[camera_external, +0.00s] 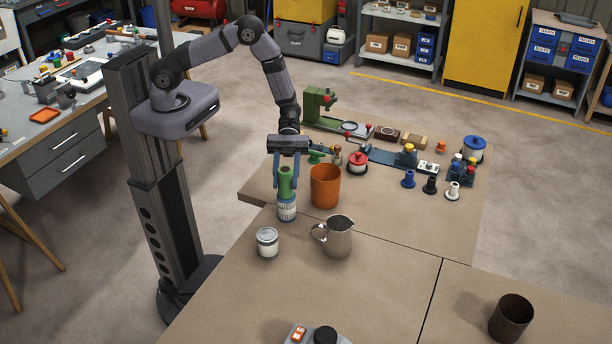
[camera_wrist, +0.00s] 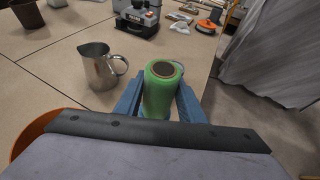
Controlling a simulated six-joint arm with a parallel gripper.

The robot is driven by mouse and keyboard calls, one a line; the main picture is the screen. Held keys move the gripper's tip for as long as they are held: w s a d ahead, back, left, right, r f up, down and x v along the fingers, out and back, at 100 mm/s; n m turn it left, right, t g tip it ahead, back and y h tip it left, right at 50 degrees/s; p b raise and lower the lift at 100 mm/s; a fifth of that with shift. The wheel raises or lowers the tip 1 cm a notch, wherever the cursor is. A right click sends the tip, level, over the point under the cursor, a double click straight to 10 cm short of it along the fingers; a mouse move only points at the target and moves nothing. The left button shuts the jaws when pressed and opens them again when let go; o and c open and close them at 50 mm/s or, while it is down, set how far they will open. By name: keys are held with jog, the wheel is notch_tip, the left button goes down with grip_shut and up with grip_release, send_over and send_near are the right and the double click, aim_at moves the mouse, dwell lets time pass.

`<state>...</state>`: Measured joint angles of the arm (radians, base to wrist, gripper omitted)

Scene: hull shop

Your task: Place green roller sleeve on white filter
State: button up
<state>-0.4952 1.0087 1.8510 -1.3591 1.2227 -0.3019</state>
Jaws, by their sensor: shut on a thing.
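The green roller sleeve (camera_external: 287,183) is upright between the blue fingers of my gripper (camera_external: 286,178). In the wrist view the green sleeve (camera_wrist: 160,88) shows its round open top between the two fingers (camera_wrist: 160,105). The white filter (camera_external: 287,210), a pale cylinder with blue bands, stands on the table directly under the sleeve. The sleeve's lower end appears to meet the filter's top; I cannot tell whether they touch. In the wrist view the filter is hidden by the sleeve and gripper.
An orange pot (camera_external: 325,187) stands close to the right of my gripper. A steel pitcher (camera_external: 338,238) and a white-labelled can (camera_external: 267,242) stand nearer the front. A dark cup (camera_external: 511,318) is at the far right. The table's middle right is clear.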

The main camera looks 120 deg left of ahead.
jog(key=o, duration=1)
jog(key=shift+r+p, duration=0.2)
jog(key=shift+p, duration=0.1)
jog(key=shift+a+b, duration=0.3)
jog(key=b+v, duration=0.4)
jog(key=v, duration=0.8)
jog(key=s+d+m+g+y, duration=0.1)
jog(key=s+d+m+y, duration=0.1)
jog(key=s+m+y, duration=0.2)
jog(key=s+d+m+g+y, duration=0.2)
jog(key=s+m, duration=0.5)
jog(key=m, duration=0.4)
jog(key=s+d+m+g+y, duration=0.2)
jog(key=s+d+m+y, duration=0.2)
jog(key=s+m+y, duration=0.2)
jog(key=shift+m+y, duration=0.3)
jog(key=shift+m, duration=0.5)
